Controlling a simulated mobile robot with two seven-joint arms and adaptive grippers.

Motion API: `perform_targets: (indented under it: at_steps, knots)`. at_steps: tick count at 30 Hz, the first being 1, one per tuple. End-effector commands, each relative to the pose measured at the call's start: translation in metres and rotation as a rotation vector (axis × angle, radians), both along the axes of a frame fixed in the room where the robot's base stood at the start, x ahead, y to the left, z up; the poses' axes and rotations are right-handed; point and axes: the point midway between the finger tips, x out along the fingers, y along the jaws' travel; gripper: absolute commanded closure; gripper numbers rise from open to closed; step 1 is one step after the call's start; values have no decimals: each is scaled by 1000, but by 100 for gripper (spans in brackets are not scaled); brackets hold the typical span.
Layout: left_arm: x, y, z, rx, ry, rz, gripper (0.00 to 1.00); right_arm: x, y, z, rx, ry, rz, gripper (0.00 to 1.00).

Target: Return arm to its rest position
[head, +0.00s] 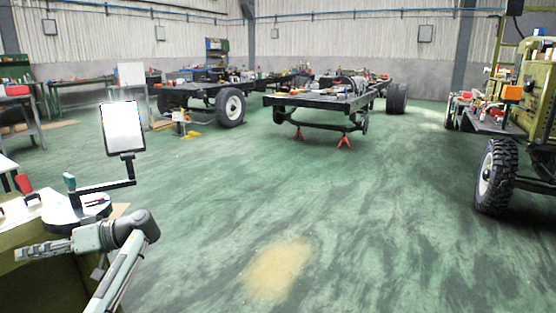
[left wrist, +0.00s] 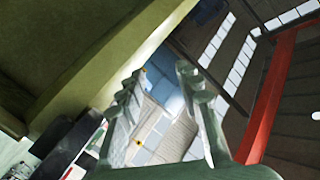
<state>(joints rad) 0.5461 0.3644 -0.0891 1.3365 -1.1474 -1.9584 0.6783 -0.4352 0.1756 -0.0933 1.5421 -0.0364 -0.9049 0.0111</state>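My left arm (head: 122,270) comes in at the lower left of the head view. Its left gripper (head: 25,252) points to the left, beside the olive-green bench or cabinet at the left edge. In the left wrist view the two ridged fingers of the gripper (left wrist: 160,76) stand apart with nothing between them, so it is open and empty. My right gripper is not in view.
A screen on a bracket (head: 123,128) stands above a round base close to my left arm. Vehicle chassis (head: 318,99) stand further back, one on red stands. A large wheel (head: 495,176) is at right. The green floor in the middle is clear.

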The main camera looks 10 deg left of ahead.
Motion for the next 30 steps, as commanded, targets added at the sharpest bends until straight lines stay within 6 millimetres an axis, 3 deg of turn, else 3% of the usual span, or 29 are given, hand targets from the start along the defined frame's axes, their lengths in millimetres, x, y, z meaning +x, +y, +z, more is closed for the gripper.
perform_targets:
  at_steps: [1,4,7,12,16,20,21,26,30]
  knots:
    - [28,-4,-12,-75,28,-129,66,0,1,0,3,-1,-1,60]
    - [74,-5,-38,-203,89,-353,66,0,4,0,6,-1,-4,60]
    - [122,-19,-63,-310,128,-590,66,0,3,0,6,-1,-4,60]
    - [198,-69,-89,-431,128,-997,66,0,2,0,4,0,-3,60]
    - [243,-116,-91,-465,71,-1275,66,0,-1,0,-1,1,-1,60]
    - [277,-164,-76,-454,-33,-1518,66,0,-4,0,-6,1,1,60]
    - [263,-166,-107,-488,5,-1497,66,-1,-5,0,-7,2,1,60]
    - [224,-181,-175,-571,69,-1487,66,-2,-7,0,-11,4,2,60]
    - [176,-197,-243,-661,135,-1472,66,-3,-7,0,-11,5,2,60]
